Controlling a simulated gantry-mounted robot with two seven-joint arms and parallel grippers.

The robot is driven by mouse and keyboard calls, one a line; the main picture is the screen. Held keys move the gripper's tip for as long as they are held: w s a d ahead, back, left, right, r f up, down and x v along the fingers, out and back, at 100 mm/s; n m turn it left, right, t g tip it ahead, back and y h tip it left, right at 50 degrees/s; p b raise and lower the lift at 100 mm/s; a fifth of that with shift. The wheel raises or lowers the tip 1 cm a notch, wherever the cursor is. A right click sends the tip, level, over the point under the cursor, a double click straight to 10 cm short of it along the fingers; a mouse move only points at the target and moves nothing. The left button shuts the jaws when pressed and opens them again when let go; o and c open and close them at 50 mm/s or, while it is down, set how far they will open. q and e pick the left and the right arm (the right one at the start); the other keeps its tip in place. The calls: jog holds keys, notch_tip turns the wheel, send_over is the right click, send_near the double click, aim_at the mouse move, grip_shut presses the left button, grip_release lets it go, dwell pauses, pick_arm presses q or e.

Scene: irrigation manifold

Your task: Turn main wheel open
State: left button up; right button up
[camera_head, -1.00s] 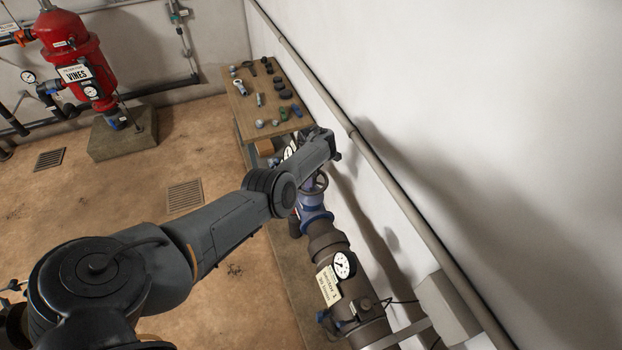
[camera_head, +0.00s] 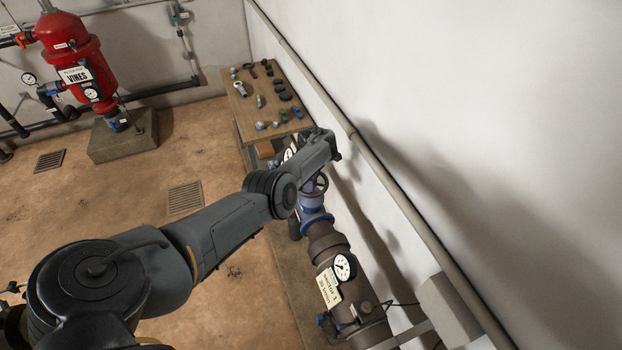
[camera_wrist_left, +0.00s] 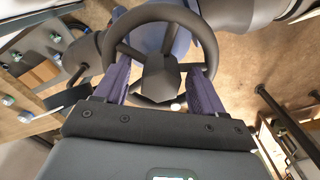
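The main wheel is a dark round handwheel (camera_head: 320,184) on a blue valve body (camera_head: 315,215) in the pipe along the right wall. In the left wrist view, the wheel (camera_wrist_left: 160,15) fills the upper middle, with its faceted hub (camera_wrist_left: 160,76) at the centre. My left gripper (camera_wrist_left: 158,72) has two purple fingers spread apart, one on each side of the hub, overlapping the near part of the rim. I cannot tell whether they touch the rim. In the head view my left arm hides the gripper's fingers and part of the wheel. My right gripper is not in view.
A wooden bench (camera_head: 243,112) with several small fittings stands beyond the valve. A gauge (camera_head: 342,267) and a tag (camera_head: 328,288) sit on the near pipe. The wall is close on the right. A red tank (camera_head: 72,55) stands far left; open floor lies between.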

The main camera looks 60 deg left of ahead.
pick_arm(q)
jog(key=shift+r, duration=0.55)
notch_tip(320, 180, up, 10)
jog(key=p, duration=0.3)
jog(key=shift+f, duration=0.1)
